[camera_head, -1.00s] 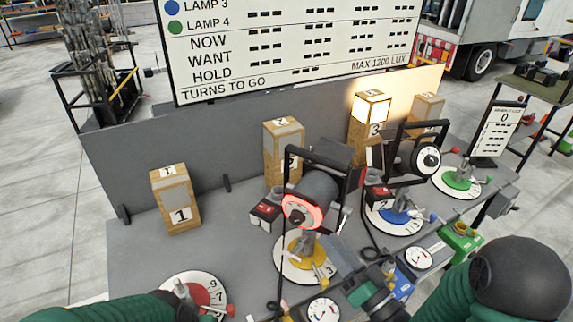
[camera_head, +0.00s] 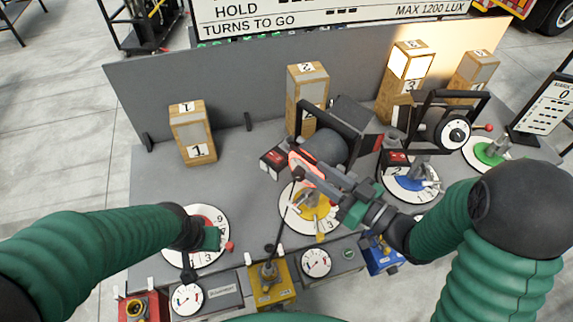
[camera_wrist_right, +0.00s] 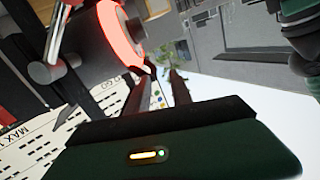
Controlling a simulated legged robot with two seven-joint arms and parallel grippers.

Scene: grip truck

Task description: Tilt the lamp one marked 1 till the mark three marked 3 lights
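The lamp (camera_head: 328,148) on the yellow dial is a dark drum in a black yoke with a glowing red ring (camera_head: 296,163); a red box stands beside it, its number not readable. My right gripper (camera_head: 312,176) is at the ring, partly covering it. In the right wrist view its fingers (camera_wrist_right: 158,90) are apart at the edge of the red ring (camera_wrist_right: 118,38), with no clear grip on it; contact cannot be told. The mark three (camera_head: 408,72), a wooden block marked 3, has a bright upper panel.
Marks 1 (camera_head: 192,135) and 2 (camera_head: 307,95) stand unlit by the grey back panel. A second lamp (camera_head: 450,130) stands to the right above the blue dial (camera_head: 408,185). Gauges and coloured boxes line the front edge.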

